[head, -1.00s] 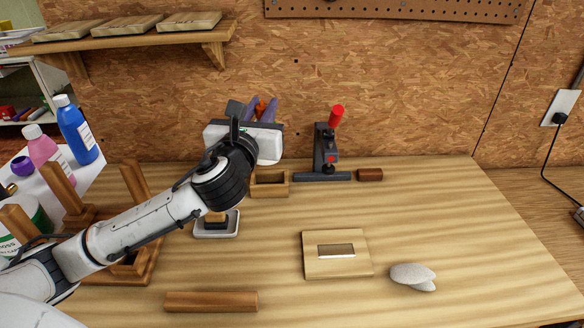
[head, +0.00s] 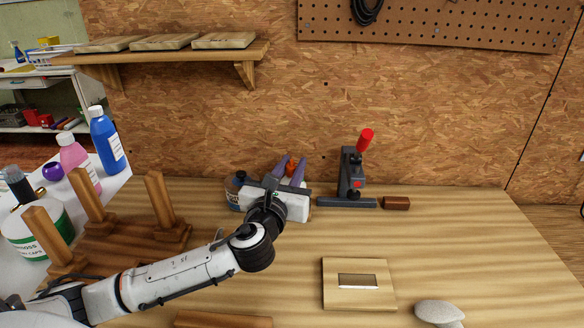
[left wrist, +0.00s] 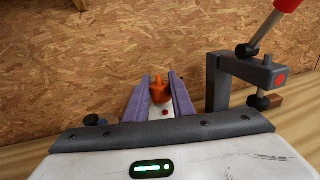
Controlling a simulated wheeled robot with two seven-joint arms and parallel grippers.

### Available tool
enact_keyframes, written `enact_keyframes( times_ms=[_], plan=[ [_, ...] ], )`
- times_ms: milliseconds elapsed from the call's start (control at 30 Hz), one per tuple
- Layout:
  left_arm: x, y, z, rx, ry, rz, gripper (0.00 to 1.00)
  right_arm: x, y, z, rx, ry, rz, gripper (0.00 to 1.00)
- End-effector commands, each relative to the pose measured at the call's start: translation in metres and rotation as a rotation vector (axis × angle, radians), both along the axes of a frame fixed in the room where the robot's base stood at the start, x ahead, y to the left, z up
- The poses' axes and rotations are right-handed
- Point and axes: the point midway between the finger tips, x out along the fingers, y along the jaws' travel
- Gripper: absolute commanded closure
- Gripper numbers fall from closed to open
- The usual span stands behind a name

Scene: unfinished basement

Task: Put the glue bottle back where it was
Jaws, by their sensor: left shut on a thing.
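My left gripper (head: 291,170) has purple fingers and is shut on the glue bottle, at the back of the workbench, left of the black clamp. Only the bottle's orange tip (left wrist: 159,90) and a bit of its white top (left wrist: 161,111) show between the fingers in the left wrist view. The orange tip also shows in the head view (head: 291,169). The rest of the bottle is hidden behind my gripper's body. I cannot tell whether its base touches anything. My right gripper is not in view.
The black clamp with a red handle (head: 355,180) and a brown block (head: 396,203) stand close on the right. A wooden rack with posts (head: 125,235) is at left. The benchtop's right side is clear.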

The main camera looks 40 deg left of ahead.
Motion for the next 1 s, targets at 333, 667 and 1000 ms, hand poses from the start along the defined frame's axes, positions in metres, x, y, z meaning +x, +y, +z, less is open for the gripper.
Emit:
enact_keyframes(
  times_ms=[333, 667, 1000],
  plan=[
    [0.0, 0.0, -0.001, 0.0, 0.0, 0.0, 0.59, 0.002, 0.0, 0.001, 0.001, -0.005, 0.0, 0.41],
    [-0.004, -0.002, 0.001, 0.0, 0.0, -0.001, 0.59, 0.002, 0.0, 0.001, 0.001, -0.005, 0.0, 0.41],
    [-0.066, -0.025, -0.001, -0.002, 0.002, -0.004, 0.59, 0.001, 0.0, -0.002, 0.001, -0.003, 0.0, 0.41]
  ],
)
